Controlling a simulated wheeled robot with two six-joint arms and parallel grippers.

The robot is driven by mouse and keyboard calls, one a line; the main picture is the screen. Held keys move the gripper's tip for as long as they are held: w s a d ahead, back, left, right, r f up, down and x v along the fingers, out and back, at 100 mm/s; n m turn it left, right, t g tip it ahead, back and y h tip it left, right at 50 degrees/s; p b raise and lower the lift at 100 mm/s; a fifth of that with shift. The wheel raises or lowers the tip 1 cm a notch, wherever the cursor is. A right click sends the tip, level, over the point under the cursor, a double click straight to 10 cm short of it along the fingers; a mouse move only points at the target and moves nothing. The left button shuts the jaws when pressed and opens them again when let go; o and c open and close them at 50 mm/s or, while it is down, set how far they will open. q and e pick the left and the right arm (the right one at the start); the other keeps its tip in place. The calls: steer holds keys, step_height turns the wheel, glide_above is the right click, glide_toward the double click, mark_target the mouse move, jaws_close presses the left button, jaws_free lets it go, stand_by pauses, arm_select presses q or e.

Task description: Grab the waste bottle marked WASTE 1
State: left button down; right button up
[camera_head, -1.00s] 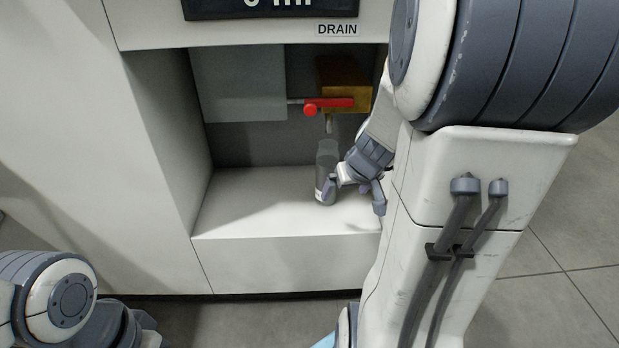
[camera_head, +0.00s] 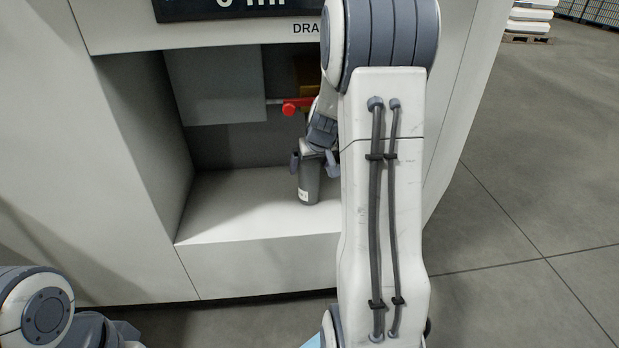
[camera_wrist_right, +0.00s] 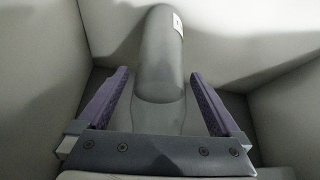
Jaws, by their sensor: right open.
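A grey bottle (camera_head: 309,180) with a small white label stands on the white shelf (camera_head: 235,205) of the recess under the DRAIN sign. The label's writing is too small to read. My right gripper (camera_head: 315,164) is open at the bottle's upper part, with one finger on each side. In the right wrist view, the bottle (camera_wrist_right: 161,65) lies between the two purple fingers of my right gripper (camera_wrist_right: 161,85), with gaps on both sides. My left arm shows at the lower left, but its fingers cannot be made out.
A red-handled valve (camera_head: 297,105) sticks out above the bottle, close to my right wrist. A grey panel (camera_head: 217,85) hangs at the recess's upper left. The recess's side wall (camera_head: 160,140) stands at the left. The shelf left of the bottle is clear.

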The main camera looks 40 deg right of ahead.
steer(key=shift+x, duration=1.05)
steer(key=shift+r, duration=0.1)
jaws_close()
steer(key=shift+r, duration=0.1)
